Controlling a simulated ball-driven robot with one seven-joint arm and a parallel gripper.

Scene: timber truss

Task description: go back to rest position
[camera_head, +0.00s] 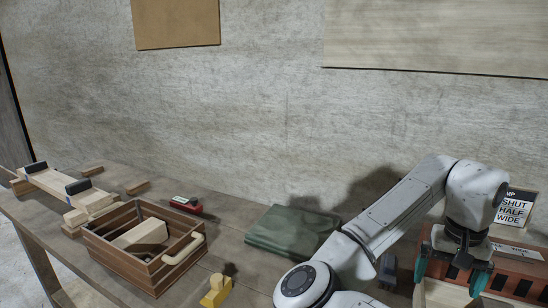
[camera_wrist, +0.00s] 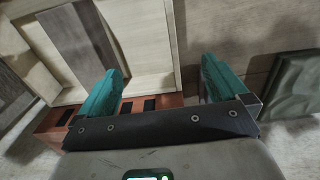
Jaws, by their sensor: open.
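My gripper (camera_head: 450,274) is at the lower right in the head view, pointing down with its two teal fingers apart. The wrist view also shows the gripper (camera_wrist: 161,70), open, with nothing held between the fingers. It hangs by a reddish-brown slotted box (camera_head: 505,279), whose slotted edge shows under the fingers in the wrist view (camera_wrist: 160,102). A pale timber piece (camera_head: 445,294) shows below the fingers in the head view; whether the fingers touch it I cannot tell.
A slatted wooden crate (camera_head: 128,262) holding a pale block stands at left. Timber with dark clamps (camera_head: 62,188) lies behind it. A green folded mat (camera_head: 290,232), a red-and-black item (camera_head: 186,204) and a yellow item (camera_head: 215,291) lie on the bench. A sign (camera_head: 514,208) stands right.

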